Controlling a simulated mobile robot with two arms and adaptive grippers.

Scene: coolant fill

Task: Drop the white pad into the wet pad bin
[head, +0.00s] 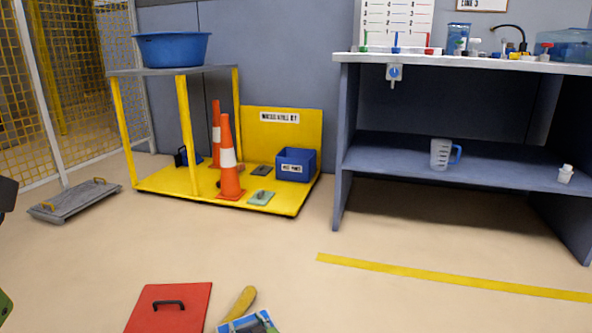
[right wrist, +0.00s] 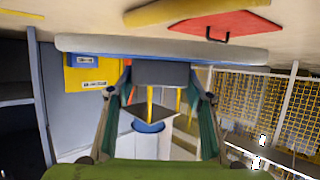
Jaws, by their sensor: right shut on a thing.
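The wet pad bin (head: 295,165) is a small blue box with a white label, standing on the yellow spill-kit base at the foot of its back panel. It also shows upside down in the right wrist view (right wrist: 82,60). My right gripper (head: 262,323) is at the bottom edge of the head view, far in front of the bin. It is shut on the dark grip block of the white pad (right wrist: 160,46), a wide slab with a blue layer, held across the fingertips. In the head view the pad (head: 226,328) is mostly cut off.
Two orange cones (head: 229,165) and a green pad (head: 261,198) stand left of the bin on the yellow base (head: 285,208). A red plate with a handle (head: 190,310) and a yellow piece (head: 240,301) lie on the floor. A workbench (head: 450,175) stands right. The floor between is clear.

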